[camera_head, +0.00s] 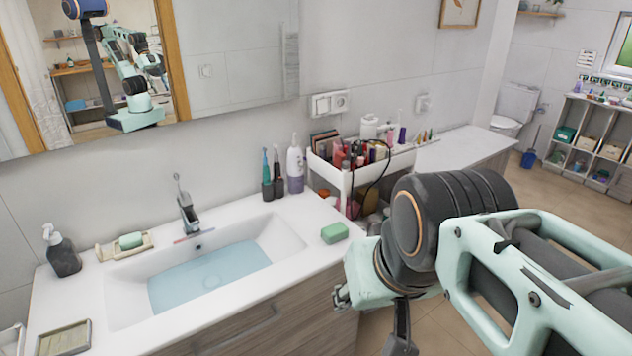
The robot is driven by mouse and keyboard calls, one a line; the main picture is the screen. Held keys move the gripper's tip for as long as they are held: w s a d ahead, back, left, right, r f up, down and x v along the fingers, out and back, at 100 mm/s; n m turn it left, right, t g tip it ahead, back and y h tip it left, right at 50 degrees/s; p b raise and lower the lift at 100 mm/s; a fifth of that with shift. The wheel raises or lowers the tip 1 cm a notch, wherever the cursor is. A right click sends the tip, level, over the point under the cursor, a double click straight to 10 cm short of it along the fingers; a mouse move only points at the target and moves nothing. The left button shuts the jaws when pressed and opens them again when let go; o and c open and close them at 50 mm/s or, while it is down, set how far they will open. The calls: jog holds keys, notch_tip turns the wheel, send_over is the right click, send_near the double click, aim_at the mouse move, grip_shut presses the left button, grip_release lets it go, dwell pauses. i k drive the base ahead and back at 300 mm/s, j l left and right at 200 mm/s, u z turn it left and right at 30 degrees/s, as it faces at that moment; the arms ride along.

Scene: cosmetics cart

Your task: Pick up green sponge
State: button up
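A green block that looks like the sponge (335,232) lies on the white countertop, right of the basin and near the counter's right end. A second, smaller green bar (131,240) sits in a tray-like dish behind the basin's left side. My arm fills the right foreground. What seems to be part of my gripper (401,338) hangs below the arm at the bottom edge, right of and nearer than the sponge, and apart from it. The arm hides most of the gripper, so its fingers cannot be made out.
The basin (285,240) holds bluish water under a faucet (186,208). A dark soap dispenser (62,252) stands at left. Bottles (295,168) stand behind the sponge. A cosmetics cart (330,172) packed with items stands right of the counter. The counter around the sponge is clear.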

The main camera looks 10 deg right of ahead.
aim_at(330, 234)
jog(key=z, duration=0.2)
jog(key=u, duration=1.9)
jog(key=z, duration=1.9)
jog(key=i+l+u, duration=0.35)
jog(key=i+l, duration=0.8)
jog(key=l, duration=0.1)
